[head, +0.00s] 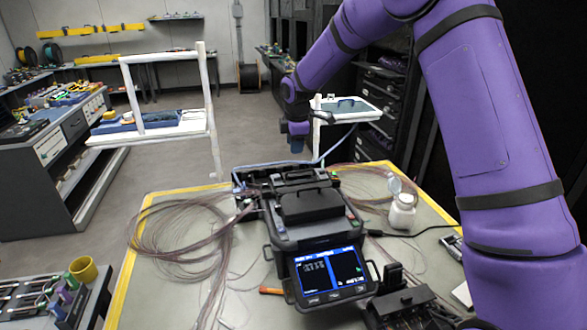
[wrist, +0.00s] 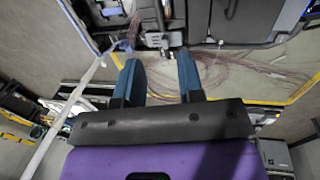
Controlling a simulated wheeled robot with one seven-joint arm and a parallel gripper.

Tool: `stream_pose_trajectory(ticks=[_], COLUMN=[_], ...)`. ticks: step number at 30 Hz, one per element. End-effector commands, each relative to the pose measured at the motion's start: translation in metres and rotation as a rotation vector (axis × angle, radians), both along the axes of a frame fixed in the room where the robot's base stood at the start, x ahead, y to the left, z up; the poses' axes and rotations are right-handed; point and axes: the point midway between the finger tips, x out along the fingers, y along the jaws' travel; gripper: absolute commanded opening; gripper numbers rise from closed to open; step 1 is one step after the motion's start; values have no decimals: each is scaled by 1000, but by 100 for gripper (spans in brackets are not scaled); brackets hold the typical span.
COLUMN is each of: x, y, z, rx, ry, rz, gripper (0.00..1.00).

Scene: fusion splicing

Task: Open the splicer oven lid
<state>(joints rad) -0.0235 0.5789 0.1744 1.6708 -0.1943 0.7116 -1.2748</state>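The black fusion splicer (head: 315,237) stands on the work table with its lit screen (head: 330,273) facing the front. A raised dark cover (head: 311,206) sits on its middle. Behind it is a dark bar-like lid (head: 298,180) at the back, which looks shut; I cannot tell for certain that it is the oven lid. In the wrist view part of the splicer (wrist: 245,20) shows at the top edge. My gripper (wrist: 160,67) is open, with its two blue fingers apart and nothing between them. In the head view it hangs behind the splicer, apart from it.
Coils of thin fibre (head: 180,235) lie left of the splicer. A white bottle (head: 402,212) and a black cable stand to its right. A black tool (head: 405,300) sits at the front right. A white-framed cart (head: 150,135) stands beyond the table. My arm spans the right side.

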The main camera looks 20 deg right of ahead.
Motion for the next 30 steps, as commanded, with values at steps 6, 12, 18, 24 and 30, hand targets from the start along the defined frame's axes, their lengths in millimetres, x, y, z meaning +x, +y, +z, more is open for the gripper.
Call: stream_pose_trajectory(ticks=[6, 12, 18, 24, 30], x=[5, 12, 17, 19, 19], y=[0, 0, 0, 0, 0], z=[-34, -68, -91, -99, -99], rx=[-1, -1, -1, -1, -1], ry=[5, 3, 3, 1, 1], rz=[0, -2, -2, -2, -2], gripper=[35, 35, 35, 35, 35])
